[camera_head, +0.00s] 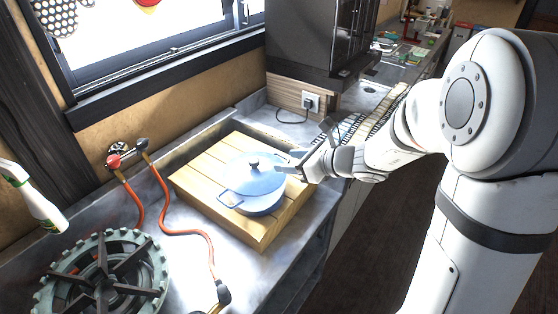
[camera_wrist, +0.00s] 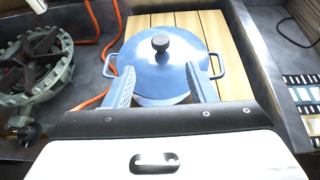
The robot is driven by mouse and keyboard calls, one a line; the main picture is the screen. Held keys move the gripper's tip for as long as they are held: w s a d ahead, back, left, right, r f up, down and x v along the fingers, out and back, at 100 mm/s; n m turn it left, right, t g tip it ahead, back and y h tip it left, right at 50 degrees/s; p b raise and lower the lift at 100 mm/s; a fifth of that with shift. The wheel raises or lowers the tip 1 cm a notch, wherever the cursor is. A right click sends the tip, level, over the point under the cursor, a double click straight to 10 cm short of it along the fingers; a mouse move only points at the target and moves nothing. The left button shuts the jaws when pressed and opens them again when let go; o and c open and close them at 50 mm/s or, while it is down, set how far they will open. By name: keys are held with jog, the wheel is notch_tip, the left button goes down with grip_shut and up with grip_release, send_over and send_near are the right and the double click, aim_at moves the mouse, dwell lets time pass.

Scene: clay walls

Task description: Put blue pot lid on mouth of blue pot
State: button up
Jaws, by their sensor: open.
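The blue pot (camera_head: 262,207) stands upright on a slatted wooden board, its loop handles out to the sides. The blue pot lid (camera_head: 248,177) lies over the pot's mouth with its dark knob up. In the wrist view the lid (camera_wrist: 178,60) covers nearly all of the pot; a pale strip shows at its near edge, so I cannot tell whether it is fully seated. My gripper (camera_head: 287,161) is beside the lid's right side in the head view. In the wrist view its fingers (camera_wrist: 162,86) are spread, with the knob beyond their tips and nothing gripped.
The wooden board (camera_head: 200,182) sits on the grey counter. A gas burner (camera_head: 103,275) and orange hoses (camera_head: 163,190) lie to the left. A wall socket (camera_head: 311,102) and dark cabinet (camera_head: 312,40) are behind. A white spray bottle (camera_head: 32,195) is at far left.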

jog(key=s+d+r+n+g+h, duration=0.2)
jog(key=s+d+n+g+h, duration=0.15)
jog(key=s+n, duration=0.9)
jog(key=s+d+n+h, duration=0.7)
jog(key=s+d+n, duration=0.2)
jog(key=d, duration=0.5)
jog(key=shift+s+r+n, duration=0.15)
jog(key=shift+r+n, duration=0.3)
jog(key=shift+n, duration=0.8)
jog(key=shift+h, duration=0.25)
